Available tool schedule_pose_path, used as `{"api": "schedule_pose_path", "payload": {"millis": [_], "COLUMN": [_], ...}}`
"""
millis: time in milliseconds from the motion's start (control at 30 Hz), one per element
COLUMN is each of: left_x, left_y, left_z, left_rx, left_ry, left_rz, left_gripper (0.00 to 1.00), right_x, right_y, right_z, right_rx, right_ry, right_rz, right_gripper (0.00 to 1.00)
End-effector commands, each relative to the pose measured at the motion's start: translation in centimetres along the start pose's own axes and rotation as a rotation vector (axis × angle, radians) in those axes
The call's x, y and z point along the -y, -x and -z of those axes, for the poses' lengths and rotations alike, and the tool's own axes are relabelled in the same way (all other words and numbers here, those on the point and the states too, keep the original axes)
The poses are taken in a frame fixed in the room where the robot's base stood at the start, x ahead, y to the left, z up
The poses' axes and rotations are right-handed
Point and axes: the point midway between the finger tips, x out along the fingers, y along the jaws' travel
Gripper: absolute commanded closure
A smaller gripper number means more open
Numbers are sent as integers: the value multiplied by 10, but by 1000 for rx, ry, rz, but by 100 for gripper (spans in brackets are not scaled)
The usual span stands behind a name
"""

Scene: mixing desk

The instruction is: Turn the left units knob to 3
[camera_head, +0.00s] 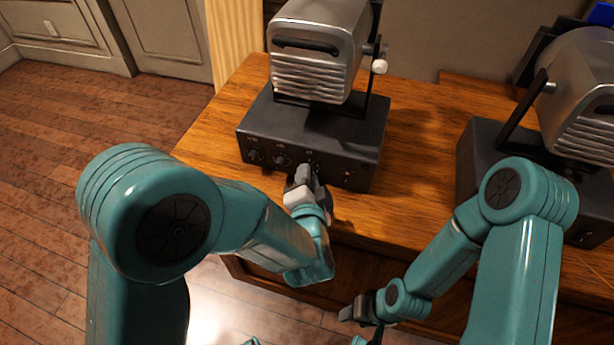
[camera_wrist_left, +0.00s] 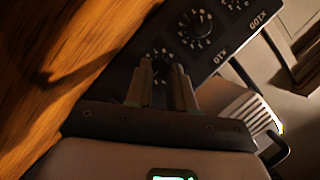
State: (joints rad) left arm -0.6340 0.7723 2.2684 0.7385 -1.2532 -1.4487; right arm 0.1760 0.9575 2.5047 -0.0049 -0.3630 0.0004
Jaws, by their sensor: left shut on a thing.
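The left mixer unit (camera_head: 335,135) is a dark box with a silver ribbed top on the wooden desk. Its front panel carries a row of round dials, labelled X100 (camera_wrist_left: 235,3) and X10 (camera_wrist_left: 195,28) in the left wrist view. The left units knob (camera_wrist_left: 160,66) is the dial beyond X10, at the fingertips. My left gripper (camera_head: 303,178) reaches the panel front, and its two fingers (camera_wrist_left: 168,80) are shut on this knob, partly hiding it. The setting cannot be read. My right gripper (camera_head: 365,309) hangs low in front of the desk, away from the units; its jaws are unclear.
A second similar unit (camera_head: 480,160) stands at the right of the desk, partly behind my right arm. Bare desk top (camera_head: 420,150) lies between the two units. The desk's front edge runs below my left gripper. Open wooden floor (camera_head: 80,130) is at the left.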

Motion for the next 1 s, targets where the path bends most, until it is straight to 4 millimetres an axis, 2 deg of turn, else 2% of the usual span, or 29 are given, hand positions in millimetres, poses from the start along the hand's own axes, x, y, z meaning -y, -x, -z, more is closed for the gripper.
{"api": "schedule_pose_path", "payload": {"millis": [467,500,567,600,1000], "left_x": [1,1,1,1,1], "left_y": [0,0,0,0,0], "left_z": [2,2,2,2,1], "left_rx": [-5,-5,-5,-4,-1], "left_ry": [-12,-12,-12,-12,-12], "left_rz": [9,9,9,8,6], "left_gripper": [100,74,54,52,52], "right_x": [0,0,0,0,0], "right_y": [0,0,0,0,1], "right_z": [0,0,0,0,0], "right_rx": [0,0,0,0,0], "right_ry": [0,0,0,0,0], "right_rz": [0,0,0,0,0], "right_gripper": [52,52,52,52,52]}}
